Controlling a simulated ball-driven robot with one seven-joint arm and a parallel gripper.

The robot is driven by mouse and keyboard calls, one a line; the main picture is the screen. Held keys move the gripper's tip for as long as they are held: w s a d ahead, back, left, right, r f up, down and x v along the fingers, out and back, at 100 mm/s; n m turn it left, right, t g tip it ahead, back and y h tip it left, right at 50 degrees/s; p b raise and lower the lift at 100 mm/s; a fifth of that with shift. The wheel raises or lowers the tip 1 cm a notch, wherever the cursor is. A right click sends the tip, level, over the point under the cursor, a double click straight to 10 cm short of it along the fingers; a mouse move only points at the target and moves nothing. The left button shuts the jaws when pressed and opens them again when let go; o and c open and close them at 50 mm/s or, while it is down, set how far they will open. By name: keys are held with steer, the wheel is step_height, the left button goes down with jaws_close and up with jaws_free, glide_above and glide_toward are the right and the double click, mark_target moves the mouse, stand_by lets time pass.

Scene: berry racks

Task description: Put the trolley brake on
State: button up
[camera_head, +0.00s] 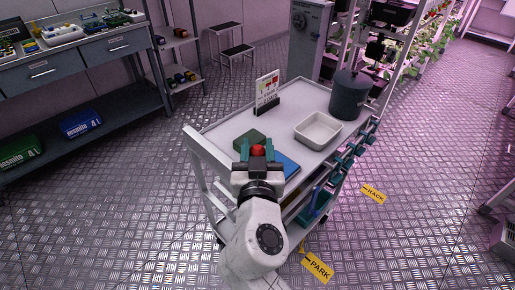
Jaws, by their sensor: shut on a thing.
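The trolley (295,101) stands in the middle of the camera_head view, with a pale top and shelves below. The trolley's near wheels are mostly hidden too.
On the trolley top are a dark green block (249,137), a blue flat item (288,165), a white tray (318,129), a dark pot (350,97) and a card stand (267,94). Yellow PARK (317,267) and RACK (373,193) signs mark the floor. A workbench (95,72) stands left.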

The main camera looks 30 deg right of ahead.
jaws_close()
steer(key=shift+f, duration=0.1)
steer(key=b, duration=0.2)
steer(key=a+n+t+b, duration=0.1)
steer(key=b, duration=0.1)
steer(key=shift+s+a+f+b, duration=0.25)
steer(key=shift+f+b, duration=0.15)
steer(key=s+a+f+n+t+y+b, duration=0.3)
steer(key=a+f+n+t+y+b, duration=0.4)
steer(key=n+b, duration=1.2)
steer(key=a+t+y+b, duration=0.2)
steer(key=y+b, duration=0.1)
steer(key=b, duration=0.8)
steer(key=shift+f+t, duration=0.25)
steer(key=shift+t, duration=0.05)
steer(key=shift+y, duration=0.3)
steer(key=o, duration=1)
jaws_free()
